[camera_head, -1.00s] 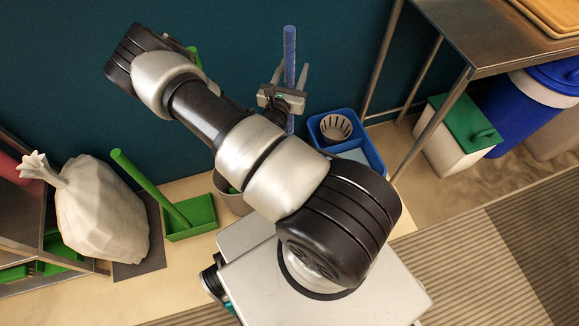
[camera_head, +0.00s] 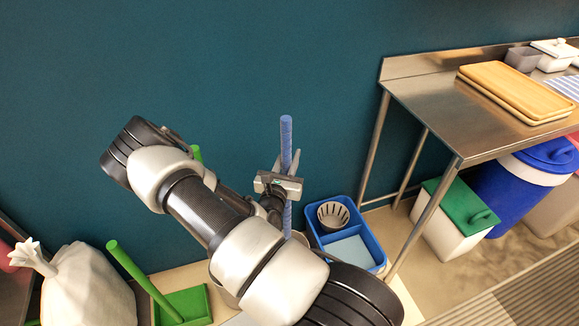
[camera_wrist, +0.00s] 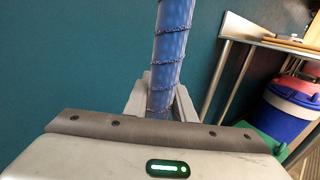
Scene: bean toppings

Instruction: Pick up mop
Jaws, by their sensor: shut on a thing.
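The mop shows as a blue, spiral-marked handle (camera_head: 286,142) standing nearly upright in front of the teal wall. My gripper (camera_head: 288,176) is shut on this handle, with part of the handle above the jaws and a short piece below. In the wrist view the blue handle (camera_wrist: 170,50) rises between my gripper's fingers (camera_wrist: 160,100). The mop's lower end is hidden behind my arm.
A blue caddy (camera_head: 372,247) with a grey basket (camera_head: 333,214) stands right of the mop. A steel table (camera_head: 425,95), a green-lidded bin (camera_head: 450,220) and a blue bin (camera_head: 515,190) are farther right. A green dustpan (camera_head: 190,305) and white sack (camera_head: 88,290) are at lower left.

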